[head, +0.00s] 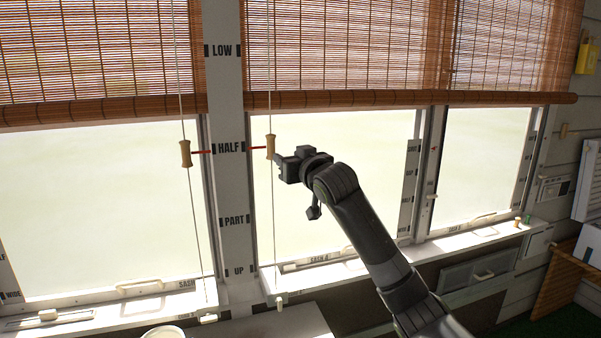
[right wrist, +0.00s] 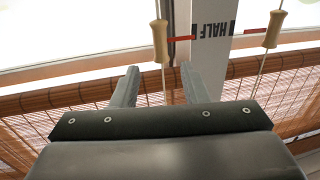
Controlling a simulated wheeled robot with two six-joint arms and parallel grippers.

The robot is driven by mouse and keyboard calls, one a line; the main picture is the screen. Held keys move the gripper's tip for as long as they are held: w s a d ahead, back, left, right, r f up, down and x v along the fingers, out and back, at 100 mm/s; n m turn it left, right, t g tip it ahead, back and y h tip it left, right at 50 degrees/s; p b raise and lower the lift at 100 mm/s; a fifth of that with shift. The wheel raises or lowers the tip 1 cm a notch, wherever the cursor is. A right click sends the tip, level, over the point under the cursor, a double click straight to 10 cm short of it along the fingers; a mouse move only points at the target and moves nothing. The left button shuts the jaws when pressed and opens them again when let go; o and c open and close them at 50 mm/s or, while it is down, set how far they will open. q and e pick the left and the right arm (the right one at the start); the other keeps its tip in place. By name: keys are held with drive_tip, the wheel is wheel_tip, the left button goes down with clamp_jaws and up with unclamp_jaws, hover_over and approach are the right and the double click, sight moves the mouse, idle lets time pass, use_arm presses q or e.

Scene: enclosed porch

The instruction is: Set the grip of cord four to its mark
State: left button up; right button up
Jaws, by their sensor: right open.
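Two wooden cord grips hang on thin cords beside a white post with LOW, HALF, PART and UP labels. The right-hand grip (head: 270,146) is level with HALF, with a red pointer reaching toward the post. The left-hand grip (head: 185,153) is also about level with HALF, its red pointer touching the post's edge. I cannot read which cord is four. My right gripper (head: 279,160) is open close beside the right-hand grip. In the right wrist view that grip (right wrist: 160,40) stands just beyond and between the open fingertips (right wrist: 159,68), with its cord running between the fingers. My left gripper is not in view.
The labelled post (head: 229,185) stands between two windows. Woven blinds (head: 350,50) hang above, their rolled lower edges over the grips. A white sill (head: 345,272) runs below. The other grip (right wrist: 274,28) and its cord are a short way off.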

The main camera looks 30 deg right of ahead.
drive_tip(key=shift+s+a+b, duration=0.2)
drive_tip(key=shift+s+b, duration=0.5)
drive_tip(key=shift+s, duration=1.9)
